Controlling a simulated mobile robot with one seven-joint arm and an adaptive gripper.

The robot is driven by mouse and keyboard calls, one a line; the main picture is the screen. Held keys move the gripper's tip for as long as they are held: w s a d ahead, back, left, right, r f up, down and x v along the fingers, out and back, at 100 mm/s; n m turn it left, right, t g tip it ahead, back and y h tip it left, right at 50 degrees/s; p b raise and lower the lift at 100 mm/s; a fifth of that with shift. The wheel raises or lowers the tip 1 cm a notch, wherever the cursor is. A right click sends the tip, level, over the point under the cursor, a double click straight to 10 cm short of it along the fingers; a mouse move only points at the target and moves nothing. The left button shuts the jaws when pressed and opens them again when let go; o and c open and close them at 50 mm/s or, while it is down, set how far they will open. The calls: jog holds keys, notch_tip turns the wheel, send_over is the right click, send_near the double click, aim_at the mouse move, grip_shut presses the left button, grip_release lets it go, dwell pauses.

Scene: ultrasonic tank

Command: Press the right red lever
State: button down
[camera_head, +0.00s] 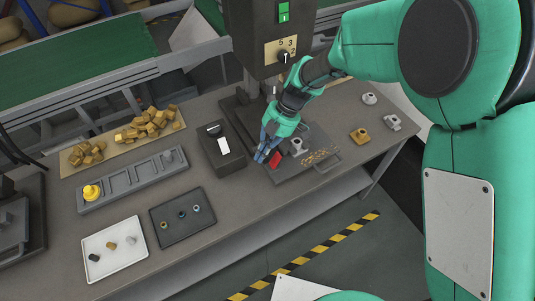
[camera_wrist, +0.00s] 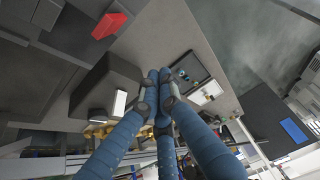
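A red lever (camera_head: 274,159) shows in the head view at the left end of the dark grey tray-like plate, just right of my fingertips. A red block, likely the same lever, shows at upper left in the wrist view (camera_wrist: 108,25), apart from my fingers. My gripper (camera_head: 262,157) points down beside it, its blue fingers close together. In the wrist view my gripper (camera_wrist: 161,78) has its fingertips drawn together with nothing seen between them. Contact with the red lever cannot be told in the head view. No second red lever is clearly visible.
A dark box (camera_head: 229,160) with a white lever (camera_head: 223,145) stands left of my gripper. The dark plate (camera_head: 300,172) holds a grey fitting and brass pieces. A machine column (camera_head: 250,85) rises behind. A black tray (camera_head: 182,215) and white tray (camera_head: 115,265) lie at left.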

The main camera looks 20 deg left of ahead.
jog(key=w+d+r, duration=0.5)
jog(key=r, duration=0.1)
jog(key=shift+w+r+p, duration=0.15)
jog(key=shift+r+p, duration=0.25)
jog(key=shift+p, duration=0.05)
jog(key=shift+d, duration=0.1)
jog(key=s+d+r+m+t+h, duration=0.1)
jog(key=s+d+r+m+t, duration=0.15)
jog(key=d+r+m, duration=0.45)
jog(key=s+d+r+m+t, duration=0.2)
jog(key=s+d+r+m, duration=0.25)
jog(key=d+r, duration=0.45)
jog(key=s+d+r+m+t+h, duration=0.1)
jog(key=s+d+r+m+t, duration=0.1)
jog(key=s+d+m, duration=0.5)
jog(key=s+d+r+m+t+h+b, duration=0.1)
jog(key=s+d+r+m+t, duration=0.1)
jog(key=s+d+m, duration=0.5)
jog(key=d+m+t, duration=0.1)
jog(key=d, duration=0.1)
jog(key=shift+d+h, duration=0.35)
jog(key=shift+h, duration=0.05)
